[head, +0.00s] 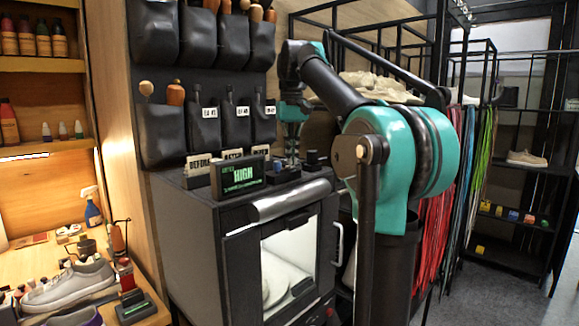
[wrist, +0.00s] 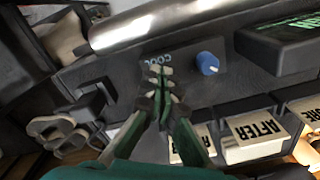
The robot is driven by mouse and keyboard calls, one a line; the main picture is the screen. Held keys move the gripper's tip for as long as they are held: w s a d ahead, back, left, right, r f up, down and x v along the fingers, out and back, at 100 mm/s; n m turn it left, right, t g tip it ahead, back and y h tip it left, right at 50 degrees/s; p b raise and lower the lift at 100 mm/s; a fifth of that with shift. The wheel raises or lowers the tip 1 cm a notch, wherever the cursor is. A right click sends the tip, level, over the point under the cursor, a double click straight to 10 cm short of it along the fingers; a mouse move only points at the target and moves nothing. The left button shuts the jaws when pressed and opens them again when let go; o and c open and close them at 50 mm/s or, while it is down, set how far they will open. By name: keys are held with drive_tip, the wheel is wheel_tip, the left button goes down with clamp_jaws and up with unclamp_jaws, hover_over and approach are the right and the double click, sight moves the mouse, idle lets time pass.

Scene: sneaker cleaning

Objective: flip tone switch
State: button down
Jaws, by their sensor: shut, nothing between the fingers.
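A dark control panel (wrist: 185,52) on top of the black cabinet carries the letters "COO", with the rest covered, and a blue knob (wrist: 208,62). My gripper (wrist: 160,72) is shut and empty, its fingertips over the lettered part of the panel, left of the blue knob in the wrist view. A switch lever there is not distinct; the fingers may hide it. I cannot tell whether the tips touch the panel.
A silver bar (wrist: 165,22) runs along the cabinet's front edge. The display (wrist: 285,45) stands right of the knob. "AFTER" blocks (wrist: 255,132) and a dark bracket (wrist: 92,98) are close to the fingers. Black pouches (head: 160,135) with tools hang behind the cabinet.

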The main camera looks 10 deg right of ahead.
drive_tip(key=shift+f, duration=0.3)
drive_tip(key=shift+r, duration=3.55)
